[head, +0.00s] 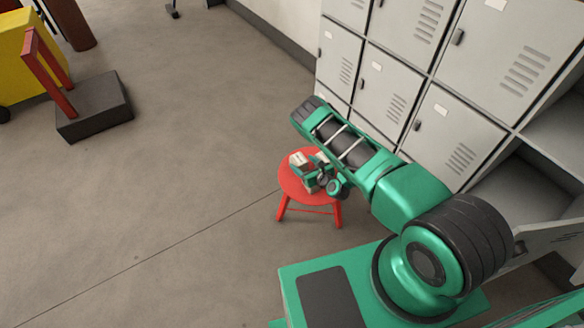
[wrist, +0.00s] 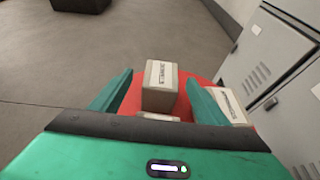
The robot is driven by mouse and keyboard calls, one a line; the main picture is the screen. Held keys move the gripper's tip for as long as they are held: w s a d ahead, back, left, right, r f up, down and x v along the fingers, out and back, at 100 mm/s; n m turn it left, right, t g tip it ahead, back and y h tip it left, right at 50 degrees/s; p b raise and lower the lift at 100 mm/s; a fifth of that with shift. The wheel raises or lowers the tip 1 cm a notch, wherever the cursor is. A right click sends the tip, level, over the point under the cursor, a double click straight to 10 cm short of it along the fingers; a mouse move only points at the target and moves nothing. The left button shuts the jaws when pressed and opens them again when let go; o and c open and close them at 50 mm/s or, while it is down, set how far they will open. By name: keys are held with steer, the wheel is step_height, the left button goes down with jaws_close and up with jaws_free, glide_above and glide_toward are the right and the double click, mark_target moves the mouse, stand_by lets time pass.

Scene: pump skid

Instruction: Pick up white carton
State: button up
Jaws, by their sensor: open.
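A whitish carton (wrist: 160,92) with dark print on top stands on a round red stool (head: 291,187). In the wrist view it lies between the two teal fingers of my gripper (wrist: 159,78), with gaps on both sides. My gripper is open and holds nothing. In the head view my gripper (head: 316,176) is over the stool, and a pale carton (head: 298,159) shows beside it, partly covered. A second pale printed carton (wrist: 232,106) is just outside the right finger, which partly hides it. A small pale item (wrist: 152,118) shows near the palm, mostly hidden.
Grey lockers (head: 387,85) stand close to the stool's right and behind it. A dark block (head: 94,105) with a red frame and a yellow object (head: 20,60) are at the far left. The floor left of the stool is clear.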

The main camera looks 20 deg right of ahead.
mark_target(297, 159)
steer(key=shift+x, duration=1.3)
steer(key=shift+d, duration=0.15)
steer(key=shift+c, duration=0.4)
steer(key=c, duration=1.2)
steer(key=shift+r, duration=0.1)
steer(key=shift+c, duration=0.2)
